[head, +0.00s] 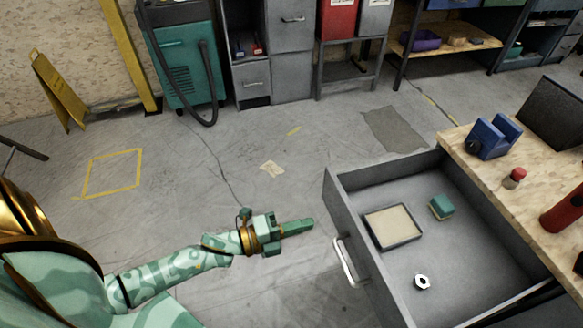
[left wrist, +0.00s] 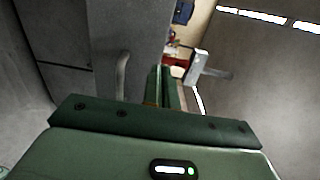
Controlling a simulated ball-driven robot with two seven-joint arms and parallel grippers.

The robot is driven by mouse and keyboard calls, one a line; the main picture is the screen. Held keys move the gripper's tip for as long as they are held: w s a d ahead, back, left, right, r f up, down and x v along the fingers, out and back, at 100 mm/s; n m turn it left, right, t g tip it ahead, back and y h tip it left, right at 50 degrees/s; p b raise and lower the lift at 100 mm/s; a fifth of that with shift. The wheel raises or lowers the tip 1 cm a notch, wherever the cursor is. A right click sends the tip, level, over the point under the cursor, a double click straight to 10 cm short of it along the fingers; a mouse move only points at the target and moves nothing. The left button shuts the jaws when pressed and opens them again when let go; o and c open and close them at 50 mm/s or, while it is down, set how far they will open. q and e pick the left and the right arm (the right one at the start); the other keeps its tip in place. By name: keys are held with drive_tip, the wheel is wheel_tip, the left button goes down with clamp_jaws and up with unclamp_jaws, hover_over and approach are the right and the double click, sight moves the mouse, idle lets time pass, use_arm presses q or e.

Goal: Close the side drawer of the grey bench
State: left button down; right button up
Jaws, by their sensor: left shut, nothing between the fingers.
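The side drawer (head: 352,215) of the grey bench stands open at the right of the head view, its front panel facing left. A silver bar handle (head: 344,262) is on that front. The bench's wooden top (head: 480,172) is behind and right of the drawer. My left gripper (head: 312,224) is shut and empty, a short way left of the drawer front and pointing towards it. In the left wrist view, the fingers (left wrist: 162,88) are together, with what looks like the drawer handle (left wrist: 122,75) to their left. I cannot tell whether they touch the front. My right gripper is out of view.
The drawer holds a shallow tray (head: 393,227), a green block (head: 441,207) and a white ring-shaped piece (head: 422,282). A blue vise (head: 492,139) and a red cylinder (head: 566,212) stand on the bench. The floor left of the drawer is clear.

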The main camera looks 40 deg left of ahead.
sight(348, 213)
use_arm(q)
drive_tip(key=b+x, duration=0.1)
drive_tip(key=x, duration=0.7)
drive_tip(key=shift+w+f+b, duration=0.1)
drive_tip(key=shift+b, duration=0.25)
drive_tip(key=shift+w+d, duration=0.15)
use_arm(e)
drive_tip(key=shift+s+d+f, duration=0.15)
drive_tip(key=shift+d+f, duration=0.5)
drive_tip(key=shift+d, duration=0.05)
